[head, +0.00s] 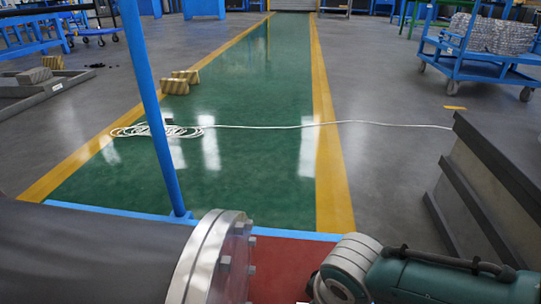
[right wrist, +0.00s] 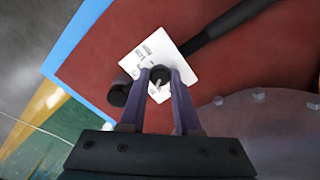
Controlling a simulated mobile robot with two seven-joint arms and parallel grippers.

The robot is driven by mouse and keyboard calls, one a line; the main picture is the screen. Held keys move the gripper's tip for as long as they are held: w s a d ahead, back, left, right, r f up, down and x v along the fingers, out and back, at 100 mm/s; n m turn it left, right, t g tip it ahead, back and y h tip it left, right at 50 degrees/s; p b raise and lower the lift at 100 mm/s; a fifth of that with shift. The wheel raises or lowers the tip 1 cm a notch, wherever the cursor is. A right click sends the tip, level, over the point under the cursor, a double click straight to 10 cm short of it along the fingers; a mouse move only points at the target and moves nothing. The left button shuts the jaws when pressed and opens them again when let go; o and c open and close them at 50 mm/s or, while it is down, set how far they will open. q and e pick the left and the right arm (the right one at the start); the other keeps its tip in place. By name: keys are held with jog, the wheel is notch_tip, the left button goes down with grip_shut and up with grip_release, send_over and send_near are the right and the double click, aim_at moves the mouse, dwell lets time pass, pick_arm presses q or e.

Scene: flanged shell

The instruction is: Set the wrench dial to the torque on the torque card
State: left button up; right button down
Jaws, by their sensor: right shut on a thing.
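In the right wrist view, my right gripper (right wrist: 160,76) is shut on a round black dial (right wrist: 159,74) with a pale pointer mark. The black wrench handle (right wrist: 228,26) runs from beside the card to the upper right. The fingers partly hide the dial, and I cannot make out its setting. My left gripper is in neither view. The head view does not show the card, the wrench or my right gripper.
A flanged shell (head: 208,262) with bolts fills the lower left of the head view, beside the red surface (head: 285,268). A blue post (head: 155,110) stands behind it. A grey block (head: 480,190) stands at right.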

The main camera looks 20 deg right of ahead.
dwell(0.6)
jog(key=c, duration=0.6)
grip_release()
jog(key=shift+r, duration=0.1)
jog(key=r+p, duration=0.3)
jog(key=s+r+p, duration=0.1)
jog(key=r+p, duration=0.5)
jog(key=shift+s+a+r, duration=0.25)
jog(key=shift+a+r, duration=0.05)
jog(key=shift+r, duration=0.05)
